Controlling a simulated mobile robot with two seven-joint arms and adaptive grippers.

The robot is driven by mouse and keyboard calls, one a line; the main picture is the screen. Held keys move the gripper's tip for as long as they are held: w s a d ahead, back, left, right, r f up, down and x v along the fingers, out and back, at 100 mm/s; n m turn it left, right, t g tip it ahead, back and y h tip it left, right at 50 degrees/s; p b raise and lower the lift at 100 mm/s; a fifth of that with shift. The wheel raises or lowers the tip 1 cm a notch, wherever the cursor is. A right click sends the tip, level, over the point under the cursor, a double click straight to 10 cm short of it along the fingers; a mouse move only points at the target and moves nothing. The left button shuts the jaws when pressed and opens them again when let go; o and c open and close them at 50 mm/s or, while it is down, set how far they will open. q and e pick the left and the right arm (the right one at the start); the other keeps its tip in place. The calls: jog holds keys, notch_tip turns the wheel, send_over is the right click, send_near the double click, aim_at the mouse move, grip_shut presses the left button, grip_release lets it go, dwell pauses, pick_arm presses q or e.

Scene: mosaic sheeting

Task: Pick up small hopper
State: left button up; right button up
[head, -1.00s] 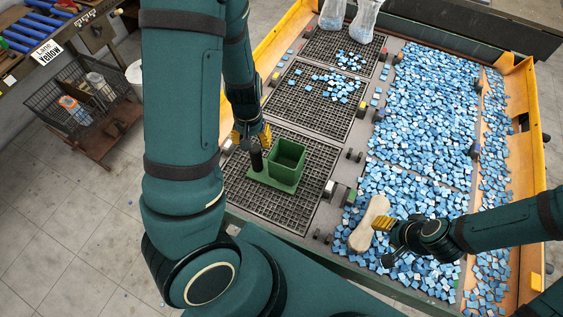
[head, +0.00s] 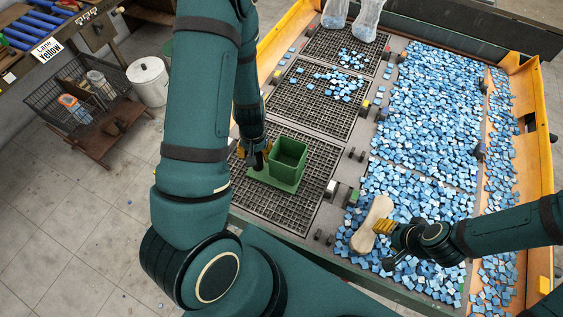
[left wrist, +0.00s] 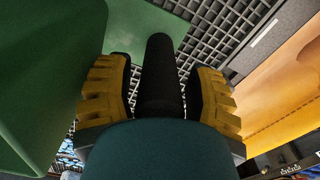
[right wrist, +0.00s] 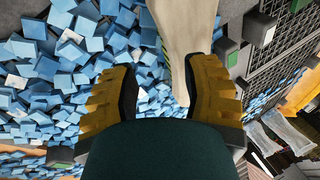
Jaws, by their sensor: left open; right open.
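The small hopper is a green open box (head: 289,160) on a green base plate with a black upright handle (head: 258,161). It stands on the nearest black grid. My left gripper (head: 254,150) is at the handle. In the left wrist view the handle (left wrist: 160,75) stands between the open yellow fingers of the left gripper (left wrist: 160,95), with the green box wall (left wrist: 50,70) at the left. My right gripper (head: 384,227) is open beside a pale beige paddle-like tool (head: 370,226) on the blue tiles. That tool also shows in the right wrist view (right wrist: 182,35), between or just beyond the fingers.
Blue tiles (head: 430,110) fill the right half of the table. Two more grids (head: 310,98) lie behind the hopper, with some tiles on them. Clear bags (head: 365,20) stand at the back. A yellow wall (head: 280,45) edges the table. A wire cart (head: 85,100) stands on the floor at left.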

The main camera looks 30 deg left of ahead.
pick_arm(q)
grip_shut()
jog(key=shift+r, duration=0.15)
